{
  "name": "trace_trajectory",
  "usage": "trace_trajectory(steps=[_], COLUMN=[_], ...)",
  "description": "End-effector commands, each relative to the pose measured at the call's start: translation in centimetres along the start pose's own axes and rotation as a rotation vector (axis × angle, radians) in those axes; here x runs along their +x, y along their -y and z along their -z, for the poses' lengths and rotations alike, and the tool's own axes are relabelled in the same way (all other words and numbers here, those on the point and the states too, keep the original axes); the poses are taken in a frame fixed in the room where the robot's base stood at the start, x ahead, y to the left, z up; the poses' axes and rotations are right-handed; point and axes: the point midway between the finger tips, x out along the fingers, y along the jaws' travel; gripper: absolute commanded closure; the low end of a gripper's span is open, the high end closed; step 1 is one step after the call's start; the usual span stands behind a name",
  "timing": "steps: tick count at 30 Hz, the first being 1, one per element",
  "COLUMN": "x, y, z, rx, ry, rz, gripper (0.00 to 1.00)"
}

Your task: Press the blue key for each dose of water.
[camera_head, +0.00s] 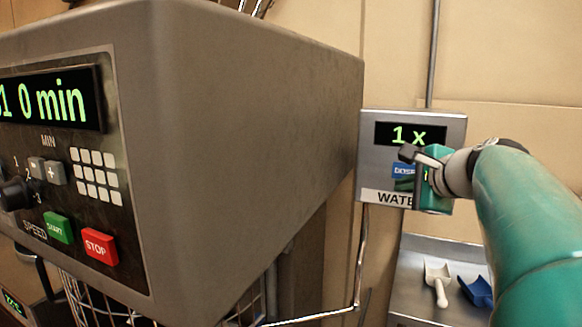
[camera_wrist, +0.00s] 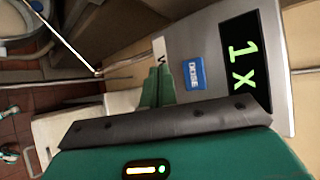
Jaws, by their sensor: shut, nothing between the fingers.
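The water dispenser panel (camera_head: 372,155) is a grey box on the wall, with a display (camera_head: 411,134) reading "1 x" and a "WATE..." label, the rest hidden by my gripper. The blue DOSE key (camera_head: 400,170) sits below the display, partly covered by my gripper. My gripper (camera_head: 408,154) is in front of the panel. In the wrist view the blue key (camera_wrist: 193,74) shows whole, and my shut, empty green fingertips (camera_wrist: 158,70) are beside it, toward the label side. I cannot tell how far they are from the panel face.
A large grey machine (camera_head: 250,120) fills the left, with a display (camera_head: 50,103) ending in "0 min", a green START key (camera_head: 57,228) and a red STOP key (camera_head: 99,246). A white scoop (camera_head: 438,283) and a blue scoop (camera_head: 478,291) lie on a metal surface below the panel.

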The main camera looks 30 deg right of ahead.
Motion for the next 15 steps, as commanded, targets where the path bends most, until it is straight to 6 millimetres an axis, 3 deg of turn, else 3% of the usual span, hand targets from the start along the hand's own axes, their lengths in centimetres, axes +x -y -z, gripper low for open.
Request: trace_trajectory(steps=[15], x=[-1.17], y=[-0.94], z=[-0.42], rx=[0.008], ry=[0.006], rz=[0.003], gripper=[1.00])
